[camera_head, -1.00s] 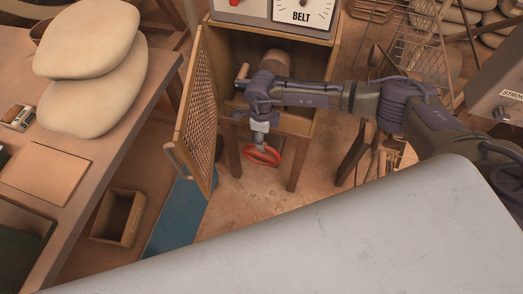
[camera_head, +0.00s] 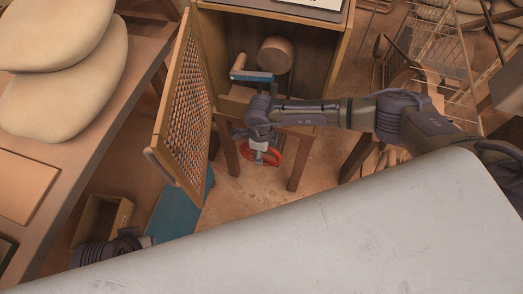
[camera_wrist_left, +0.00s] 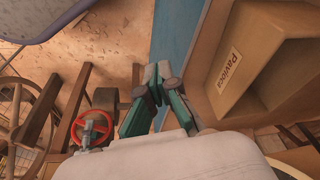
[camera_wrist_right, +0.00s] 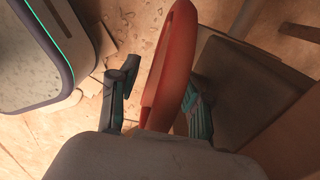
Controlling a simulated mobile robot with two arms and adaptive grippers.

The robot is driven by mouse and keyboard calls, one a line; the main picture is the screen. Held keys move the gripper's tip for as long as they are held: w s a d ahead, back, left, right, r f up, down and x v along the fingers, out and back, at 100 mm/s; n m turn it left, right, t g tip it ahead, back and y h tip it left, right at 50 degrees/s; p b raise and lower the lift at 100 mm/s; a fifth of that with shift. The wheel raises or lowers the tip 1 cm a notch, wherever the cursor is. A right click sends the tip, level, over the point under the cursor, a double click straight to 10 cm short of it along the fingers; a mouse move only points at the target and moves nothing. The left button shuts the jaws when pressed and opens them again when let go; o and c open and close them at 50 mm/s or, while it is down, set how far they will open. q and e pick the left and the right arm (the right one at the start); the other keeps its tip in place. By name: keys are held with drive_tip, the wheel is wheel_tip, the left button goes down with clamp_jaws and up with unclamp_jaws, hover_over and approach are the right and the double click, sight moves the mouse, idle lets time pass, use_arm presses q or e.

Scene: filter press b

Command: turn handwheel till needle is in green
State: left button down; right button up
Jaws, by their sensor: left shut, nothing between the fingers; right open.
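The red handwheel (camera_head: 277,157) is below the front of the wooden cabinet, partly covered by my right gripper (camera_head: 262,152). In the right wrist view the red rim (camera_wrist_right: 165,65) rises between the two fingers of my right gripper (camera_wrist_right: 160,85), which are apart; contact cannot be told. A red wheel also shows in the left wrist view (camera_wrist_left: 92,128). My left gripper (camera_head: 147,241) is low at the left, away from the wheel, and its fingers meet with nothing between them in the left wrist view (camera_wrist_left: 158,85). The gauge face (camera_head: 325,3) shows only its bottom edge; its needle is out of view.
The cabinet's lattice door (camera_head: 185,110) stands open at left of the wheel. A wooden box (camera_head: 122,214) is near my left gripper. A table with stone-like sacks (camera_head: 60,90) is at left, a wire rack (camera_head: 435,45) at right. A grey surface (camera_head: 330,230) fills the foreground.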

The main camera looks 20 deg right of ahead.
use_arm(q)
drive_tip(key=shift+r, duration=0.6)
use_arm(e)
drive_tip(key=shift+f, duration=0.45)
clamp_jaws()
drive_tip(key=shift+w+a+g+h, duration=0.1)
drive_tip(key=shift+a+g+h, duration=0.05)
drive_tip(key=shift+g+h, duration=0.2)
use_arm(q)
drive_tip(key=shift+f+b, duration=0.25)
drive_tip(key=shift+b, duration=0.05)
use_arm(e)
drive_tip(key=shift+h, duration=0.35)
unclamp_jaws()
